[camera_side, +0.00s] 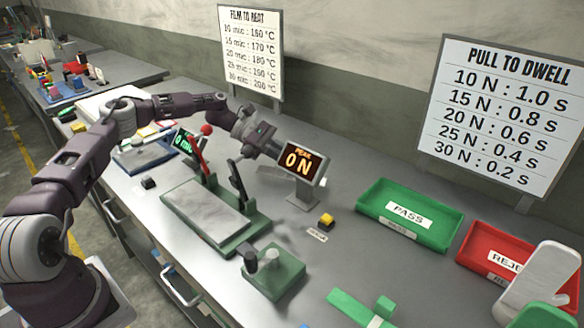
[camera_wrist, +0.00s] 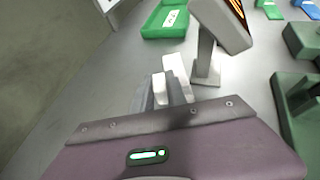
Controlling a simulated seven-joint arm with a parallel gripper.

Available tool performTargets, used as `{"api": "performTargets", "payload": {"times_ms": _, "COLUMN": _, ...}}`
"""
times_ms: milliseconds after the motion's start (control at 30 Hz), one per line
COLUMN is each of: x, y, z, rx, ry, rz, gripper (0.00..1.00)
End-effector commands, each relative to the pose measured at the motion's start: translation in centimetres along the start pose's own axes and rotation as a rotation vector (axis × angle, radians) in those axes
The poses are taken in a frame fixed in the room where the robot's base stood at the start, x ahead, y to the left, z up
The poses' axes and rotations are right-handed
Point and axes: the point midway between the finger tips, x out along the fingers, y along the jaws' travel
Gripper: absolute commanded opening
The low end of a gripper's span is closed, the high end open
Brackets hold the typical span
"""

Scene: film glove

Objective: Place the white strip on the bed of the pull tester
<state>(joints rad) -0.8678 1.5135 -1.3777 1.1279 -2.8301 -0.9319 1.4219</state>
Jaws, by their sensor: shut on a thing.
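My gripper (camera_side: 268,147) is above the bench, just left of and behind the tester's readout in the side view. In the wrist view my gripper's fingers (camera_wrist: 168,88) are shut on the white strip (camera_wrist: 178,72), whose pale end shows at the fingertips. Most of the strip is hidden by the jaws. The readout (camera_side: 301,163) shows PEAK 0 N in the side view; its stand shows in the wrist view (camera_wrist: 208,65). A small green base with grey posts (camera_side: 273,272), seemingly the pull tester's bed, stands in front, apart from the gripper.
A green-framed unit with a grey plate (camera_side: 207,212) and upright levers stands left of the readout. A yellow button (camera_side: 326,221) sits in front. The green PASS tray (camera_side: 383,227) and red REJECT tray (camera_side: 477,262) are at right. A white hand form (camera_side: 548,275) stands front right.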

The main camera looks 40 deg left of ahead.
Motion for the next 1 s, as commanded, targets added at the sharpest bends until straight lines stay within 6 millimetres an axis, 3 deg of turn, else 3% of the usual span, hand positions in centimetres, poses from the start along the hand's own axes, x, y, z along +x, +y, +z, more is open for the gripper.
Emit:
{"api": "performTargets", "payload": {"times_ms": 133, "x": 1.1, "y": 0.0, "z": -2.2, "rx": -0.002, "ry": 0.0, "rz": -0.001, "gripper": 0.0}}
{"api": "performTargets", "payload": {"times_ms": 300, "x": 1.1, "y": 0.0, "z": -2.3, "rx": 0.001, "ry": 0.001, "rz": -0.001, "gripper": 0.0}}
{"api": "performTargets", "payload": {"times_ms": 333, "x": 1.1, "y": 0.0, "z": -2.4, "rx": 0.001, "ry": 0.002, "rz": -0.001, "gripper": 0.23}}
{"api": "performTargets", "payload": {"times_ms": 400, "x": 1.1, "y": 0.0, "z": -2.3, "rx": 0.0, "ry": 0.001, "rz": -0.001, "gripper": 0.37}}
{"api": "performTargets", "payload": {"times_ms": 733, "x": 0.9, "y": 0.0, "z": -2.3, "rx": 0.0, "ry": 0.0, "rz": 0.0, "gripper": 0.39}}
{"api": "performTargets", "payload": {"times_ms": 867, "x": -1.2, "y": 0.1, "z": -2.3, "rx": -0.001, "ry": 0.0, "rz": 0.003, "gripper": 0.39}}
{"api": "performTargets", "payload": {"times_ms": 1000, "x": -5.2, "y": 0.1, "z": -2.3, "rx": -0.001, "ry": 0.0, "rz": 0.004, "gripper": 0.39}}
